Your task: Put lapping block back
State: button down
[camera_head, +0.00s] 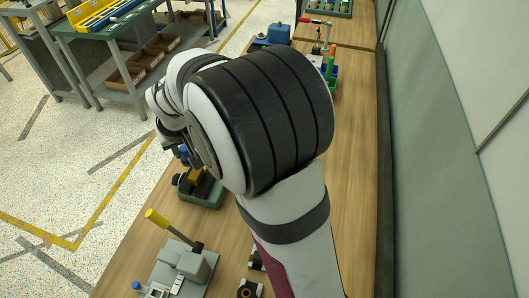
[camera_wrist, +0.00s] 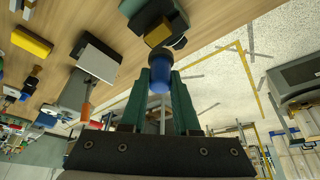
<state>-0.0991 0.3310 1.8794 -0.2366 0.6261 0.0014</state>
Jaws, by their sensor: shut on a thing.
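My gripper (camera_wrist: 162,74) shows in the wrist view with two green fingers shut on a blue round piece (camera_wrist: 160,80) with a dark end. I cannot tell for sure that this piece is the lapping block. Beyond the fingertips is a green tray (camera_wrist: 131,7) holding dark parts and a yellow block (camera_wrist: 158,33). In the head view the same tray (camera_head: 207,198) stands at the bench's left edge, below my arm. My arm hides most of the gripper there, and the gap between piece and tray is hard to judge.
On the wooden bench (camera_head: 352,150), a yellow-handled lever device (camera_head: 180,262) stands near the front. A blue box (camera_head: 277,34), a red-handled clamp (camera_head: 318,30) and green holders (camera_head: 329,76) stand farther back. A wall runs along the right. A workbench (camera_head: 135,60) stands across the aisle.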

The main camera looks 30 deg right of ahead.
jog(key=s+d+f+m+h, duration=0.1)
jog(key=s+d+f+m, duration=0.15)
jog(key=d, duration=1.25)
jog(key=s+d+f+m, duration=0.15)
jog(key=s+d, duration=0.25)
jog(key=d, duration=1.2)
jog(key=s+d+f, duration=0.1)
jog(key=s+d, duration=0.7)
jog(key=d, duration=0.2)
jog(key=shift+h, duration=0.4)
jog(key=w+a+f, duration=0.1)
jog(key=w+f, duration=0.1)
jog(key=w, duration=0.1)
jog(key=w+a+f, duration=0.1)
jog(key=w+f, duration=0.1)
jog(key=w, duration=0.1)
jog(key=w+a+f, duration=0.1)
jog(key=w+f, duration=0.2)
jog(key=w, duration=0.1)
jog(key=shift+f, duration=0.1)
jog(key=shift+m, duration=0.3)
jog(key=shift+w+a+f, duration=0.1)
jog(key=shift+w+f, duration=0.05)
jog(key=shift+f, duration=0.95)
jog(key=shift+w+f, duration=0.1)
jog(key=shift+f, duration=0.95)
jog(key=shift+f, duration=0.1)
jog(key=c, duration=0.7)
grip_release()
jog(key=shift+o, duration=0.2)
